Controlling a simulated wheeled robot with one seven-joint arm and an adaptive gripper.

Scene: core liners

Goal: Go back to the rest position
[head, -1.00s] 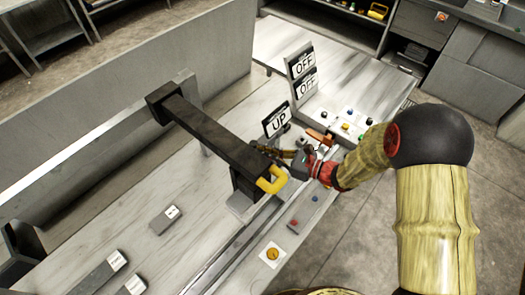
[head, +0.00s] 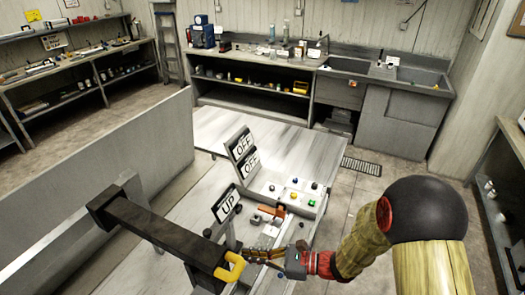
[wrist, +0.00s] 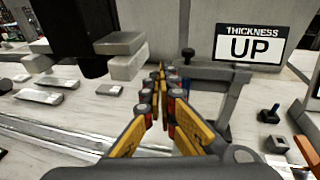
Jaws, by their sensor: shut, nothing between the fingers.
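My gripper (head: 255,256) is shut and empty, with its fingers together. In the head view it is above the workbench, at the right of the black bar (head: 150,232) with the yellow handle (head: 234,267). In the wrist view the fingers of my gripper (wrist: 160,85) point away over the bench, and the "THICKNESS UP" sign (wrist: 250,44) stands at their right. In the head view the UP sign (head: 226,204) is behind the gripper. Nothing is seen touching the fingers.
A grey partition (head: 100,185) runs along the left. Grey flat blocks lie on the bench in the wrist view (wrist: 40,96). Open floor (head: 375,180) shows at the right.

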